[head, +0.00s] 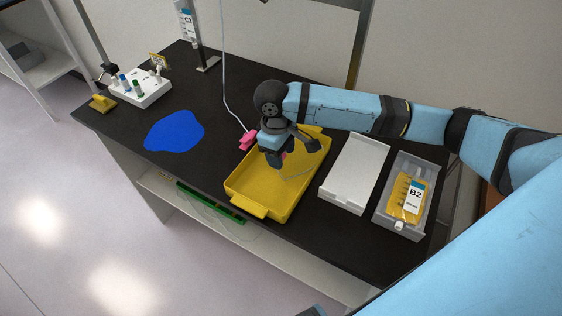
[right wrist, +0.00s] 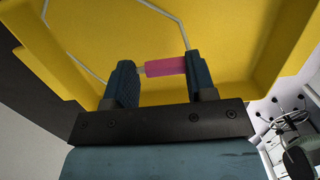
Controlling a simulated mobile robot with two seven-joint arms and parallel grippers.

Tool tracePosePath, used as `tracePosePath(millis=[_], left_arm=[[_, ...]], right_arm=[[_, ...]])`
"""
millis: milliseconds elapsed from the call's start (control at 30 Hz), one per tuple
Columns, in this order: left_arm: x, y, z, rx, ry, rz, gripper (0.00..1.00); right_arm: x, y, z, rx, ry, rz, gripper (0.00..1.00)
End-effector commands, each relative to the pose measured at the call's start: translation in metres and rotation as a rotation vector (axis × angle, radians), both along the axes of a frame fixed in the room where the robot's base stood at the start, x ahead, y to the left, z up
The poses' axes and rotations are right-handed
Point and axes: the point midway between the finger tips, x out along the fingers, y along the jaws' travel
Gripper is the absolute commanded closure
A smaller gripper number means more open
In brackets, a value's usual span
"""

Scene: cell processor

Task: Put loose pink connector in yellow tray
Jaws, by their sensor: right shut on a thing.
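My right gripper (head: 287,160) is over the yellow tray (head: 259,210), shut on a pink connector. In the right wrist view the pink connector (right wrist: 165,67) lies crosswise between the two fingers of my right gripper (right wrist: 157,78). The yellow tray (right wrist: 220,30) fills the background behind it. A thin pale tube runs near the connector and across the tray. I cannot tell whether the connector touches the tray floor. A second pink connector (head: 247,140) is on the table left of the tray, at the end of a hanging white line.
A white box (head: 354,172) and a grey tray (head: 377,213) holding a yellow B2 pack (head: 408,197) stand right of the yellow tray. A blue patch (head: 174,131) and a white tube rack (head: 149,96) are left. Black table shows between them.

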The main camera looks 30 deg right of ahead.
Motion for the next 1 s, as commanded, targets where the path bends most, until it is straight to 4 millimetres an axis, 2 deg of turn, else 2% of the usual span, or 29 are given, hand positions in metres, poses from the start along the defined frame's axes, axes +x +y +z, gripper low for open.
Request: tracePosePath(millis=[233,633,667,733,767,1000], left_arm=[[0.000,0.000,-0.001,0.000,0.000,0.000,0.57],[0.000,-0.001,0.002,-0.001,0.000,-0.001,0.57],[0.000,-0.001,0.001,-0.001,0.000,-0.001,0.57],[0.000,-0.001,0.001,-0.001,0.000,-0.001,0.57],[0.000,-0.001,0.001,-0.001,0.000,-0.001,0.57],[0.000,-0.001,0.000,-0.001,0.000,-0.001,0.57]], right_arm=[[-0.001,0.000,-0.035,-0.001,0.002,-0.001,0.92],[0.000,0.000,-0.041,-0.001,0.001,0.000,0.92],[0.000,0.000,-0.041,0.000,0.000,0.000,0.42],[0.000,0.000,-0.041,0.000,0.000,0.000,0.26],[0.000,0.000,-0.041,0.000,0.000,0.000,0.23],[0.000,0.000,-0.041,0.000,0.000,0.000,0.23]])
